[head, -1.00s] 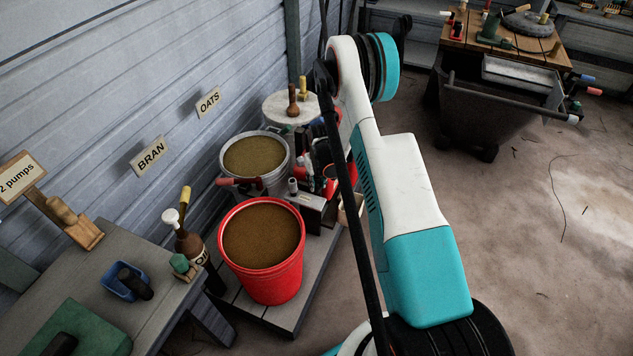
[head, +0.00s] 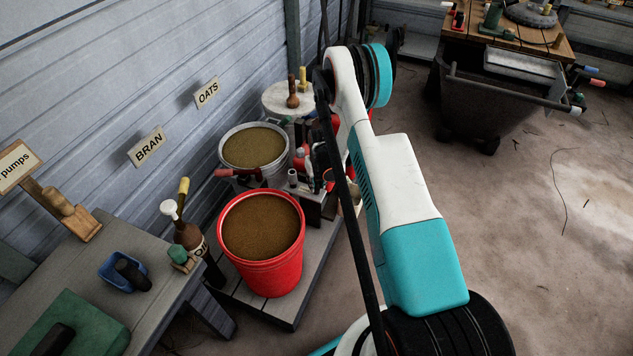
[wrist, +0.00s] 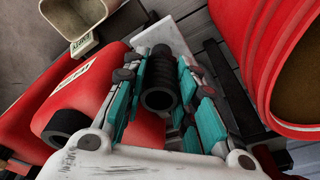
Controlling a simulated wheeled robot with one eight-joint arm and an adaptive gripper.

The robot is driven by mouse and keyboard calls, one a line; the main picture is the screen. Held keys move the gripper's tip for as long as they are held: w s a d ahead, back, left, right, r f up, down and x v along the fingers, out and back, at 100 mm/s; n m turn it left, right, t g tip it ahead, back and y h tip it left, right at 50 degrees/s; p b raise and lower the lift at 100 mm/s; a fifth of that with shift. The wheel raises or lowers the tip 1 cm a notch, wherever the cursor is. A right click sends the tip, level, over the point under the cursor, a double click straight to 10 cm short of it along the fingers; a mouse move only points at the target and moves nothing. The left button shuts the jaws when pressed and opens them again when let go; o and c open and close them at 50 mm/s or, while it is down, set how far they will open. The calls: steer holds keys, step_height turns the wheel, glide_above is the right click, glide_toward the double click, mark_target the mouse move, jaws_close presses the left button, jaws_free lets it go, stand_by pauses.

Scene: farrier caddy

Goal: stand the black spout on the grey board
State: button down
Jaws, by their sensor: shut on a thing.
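My gripper (wrist: 160,78) is shut on the black spout (wrist: 158,88), a dark ribbed tube between its two teal-and-grey fingers in the wrist view. The spout's round end faces the camera; its far end is hidden. In the head view my gripper is low among the red cans behind the red bucket, largely hidden by my arm. A pale grey flat surface (wrist: 178,32) lies beyond the fingers in the wrist view; I cannot tell whether it is the grey board. I cannot tell whether the spout touches anything.
A red bucket (head: 262,270) of feed and a grey bucket (head: 229,158) stand on a slatted platform (head: 279,309). A bench (head: 165,290) stands left; open floor lies right.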

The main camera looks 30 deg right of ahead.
steer(key=shift+f, duration=0.45)
stand_by(0.3)
steer(key=c, duration=1.2)
jaws_free()
step_height(320, 180, up, 12)
steer(key=s, duration=0.1)
steer(key=shift+s, duration=0.35)
steer(key=shift+a, duration=0.1)
